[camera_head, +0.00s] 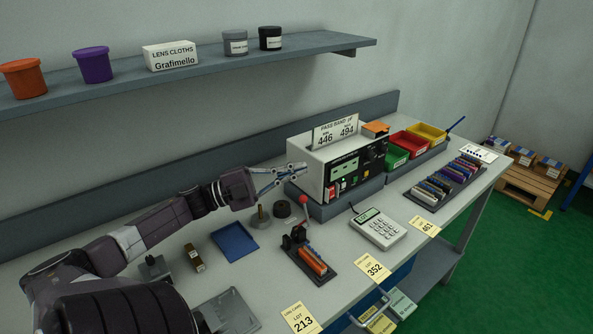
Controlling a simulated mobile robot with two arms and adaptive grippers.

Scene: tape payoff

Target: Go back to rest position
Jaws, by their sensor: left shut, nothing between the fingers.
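My left gripper (287,174) is shut and empty, with its fingertips close to the left side of the white and black test instrument (345,165). I cannot tell whether they touch it. My left arm reaches in from the lower left over the workbench (275,285). My right gripper is not in view.
Below the gripper stand a brass post on a round base (261,215), a dark ring (282,210) and a red-knobbed lever (304,201). A blue tray (235,242) lies left. A shelf (200,70) with tubs hangs above.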

